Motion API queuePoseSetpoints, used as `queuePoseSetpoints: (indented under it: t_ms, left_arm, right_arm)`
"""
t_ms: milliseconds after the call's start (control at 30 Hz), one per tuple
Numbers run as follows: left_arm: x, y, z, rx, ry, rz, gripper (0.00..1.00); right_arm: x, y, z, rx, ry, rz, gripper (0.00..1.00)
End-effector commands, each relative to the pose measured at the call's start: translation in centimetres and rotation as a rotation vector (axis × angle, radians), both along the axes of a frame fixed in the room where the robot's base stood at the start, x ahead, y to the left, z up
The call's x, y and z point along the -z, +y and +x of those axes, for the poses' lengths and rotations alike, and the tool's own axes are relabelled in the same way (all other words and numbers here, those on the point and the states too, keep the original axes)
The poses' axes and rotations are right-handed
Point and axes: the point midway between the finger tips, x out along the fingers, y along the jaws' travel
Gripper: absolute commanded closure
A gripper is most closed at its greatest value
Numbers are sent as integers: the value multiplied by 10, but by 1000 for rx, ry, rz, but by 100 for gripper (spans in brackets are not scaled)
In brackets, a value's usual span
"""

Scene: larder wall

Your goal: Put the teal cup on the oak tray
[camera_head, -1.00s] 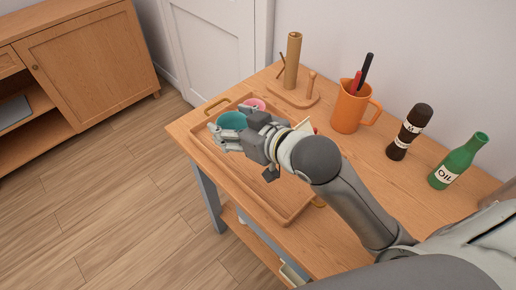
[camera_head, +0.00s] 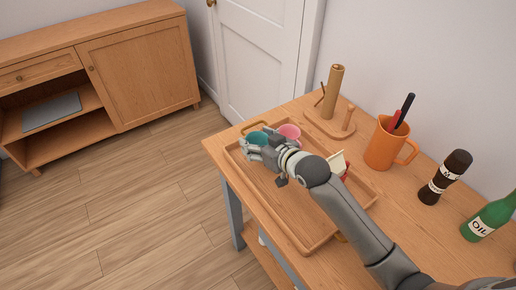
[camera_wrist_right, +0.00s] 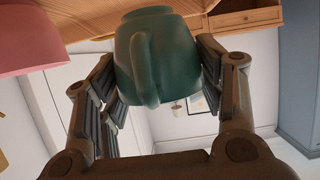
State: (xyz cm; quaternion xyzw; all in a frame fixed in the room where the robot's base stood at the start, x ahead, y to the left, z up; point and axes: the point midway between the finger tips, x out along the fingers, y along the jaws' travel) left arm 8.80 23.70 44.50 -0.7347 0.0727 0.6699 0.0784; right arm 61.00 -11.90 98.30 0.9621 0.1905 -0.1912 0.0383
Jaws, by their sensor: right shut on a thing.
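The teal cup (camera_head: 257,138) is at the far left end of the oak tray (camera_head: 294,204) on the wooden table. My right gripper (camera_head: 254,146) is shut on it. In the right wrist view the cup (camera_wrist_right: 165,55) sits between the two fingers, with its handle facing the camera. I cannot tell whether the cup's base touches the tray. My left gripper is not in view.
A pink cup (camera_head: 290,133) stands close to the right of the teal cup. A small cream and red item (camera_head: 338,164) is partly hidden behind my arm. A wooden holder (camera_head: 332,95), orange jug (camera_head: 383,146), dark mill (camera_head: 446,177) and green oil bottle (camera_head: 490,217) line the wall side.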

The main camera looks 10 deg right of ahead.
Motion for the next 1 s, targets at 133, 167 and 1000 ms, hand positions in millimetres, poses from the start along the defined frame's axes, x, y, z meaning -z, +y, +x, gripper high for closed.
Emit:
queuePoseSetpoints:
  t_ms: [133, 167, 1000]
  left_arm:
    - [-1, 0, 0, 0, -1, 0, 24]
    - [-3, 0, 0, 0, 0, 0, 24]
    - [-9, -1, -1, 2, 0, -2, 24]
  right_arm:
    - [8, 0, 7, 1, 2, 1, 64]
    - [12, 0, 7, 1, 5, 1, 64]
    - [42, 0, 6, 0, 1, 0, 17]
